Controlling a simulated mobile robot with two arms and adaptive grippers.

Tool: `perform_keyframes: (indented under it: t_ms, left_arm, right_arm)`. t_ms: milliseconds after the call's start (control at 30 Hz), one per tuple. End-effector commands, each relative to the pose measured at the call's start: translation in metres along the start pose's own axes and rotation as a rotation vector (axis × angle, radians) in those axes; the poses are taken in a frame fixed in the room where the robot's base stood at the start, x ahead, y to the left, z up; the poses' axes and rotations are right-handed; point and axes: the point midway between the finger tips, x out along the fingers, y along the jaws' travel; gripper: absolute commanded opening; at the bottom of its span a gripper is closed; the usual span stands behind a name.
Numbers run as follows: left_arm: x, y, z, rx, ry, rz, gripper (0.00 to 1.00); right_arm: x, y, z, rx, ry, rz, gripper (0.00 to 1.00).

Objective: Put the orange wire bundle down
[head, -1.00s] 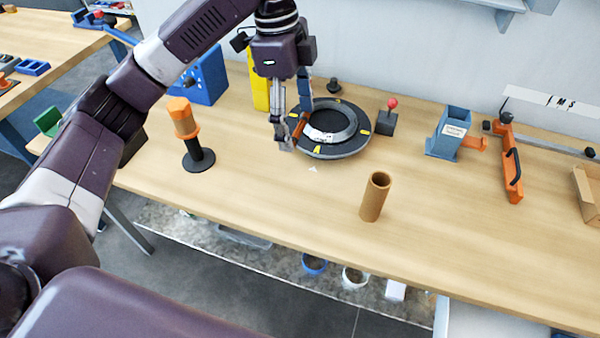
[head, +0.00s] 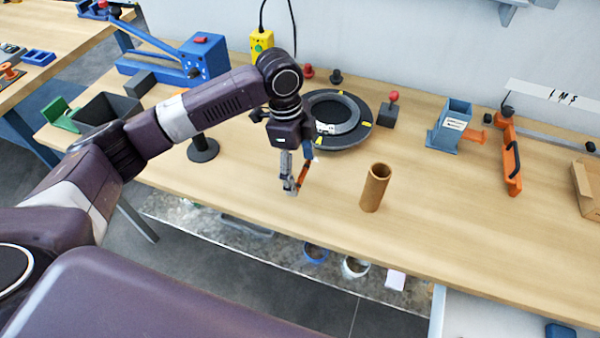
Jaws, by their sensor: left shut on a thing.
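My left gripper (head: 294,188) points down over the front part of the wooden bench, left of the brown cardboard tube. It is shut on the orange wire bundle (head: 303,174), which shows as a small orange strip at the fingers. The fingers hide most of the bundle, and I cannot tell whether it touches the bench top (head: 250,180). My right gripper is not in view.
The cardboard tube (head: 375,188) stands upright close on the right. Behind the gripper lies a round black turntable with a grey ring (head: 340,115). A black stand base (head: 203,150) is on the left. Bench space right of the tube is clear.

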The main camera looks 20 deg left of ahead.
Motion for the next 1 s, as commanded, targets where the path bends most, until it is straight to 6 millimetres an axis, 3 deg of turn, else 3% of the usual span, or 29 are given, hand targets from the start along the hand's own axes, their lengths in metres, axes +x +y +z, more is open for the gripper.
perform_keyframes:
  t_ms: [133,500,533,667,1000]
  left_arm:
    - [0.019,0.000,0.003,0.000,0.000,0.001,0.49]
    - [0.024,0.001,0.003,0.000,0.001,0.001,0.49]
    - [0.024,0.000,0.003,0.001,0.000,0.001,0.78]
    - [0.024,0.000,0.003,0.001,0.000,0.001,0.92]
    - [0.021,0.000,0.003,0.001,0.000,-0.001,0.92]
  right_arm:
    - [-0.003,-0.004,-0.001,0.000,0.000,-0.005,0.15]
    - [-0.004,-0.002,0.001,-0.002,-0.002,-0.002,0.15]
    - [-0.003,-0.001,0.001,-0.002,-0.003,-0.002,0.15]
    - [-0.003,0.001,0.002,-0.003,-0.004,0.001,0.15]
    - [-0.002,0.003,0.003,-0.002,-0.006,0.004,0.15]
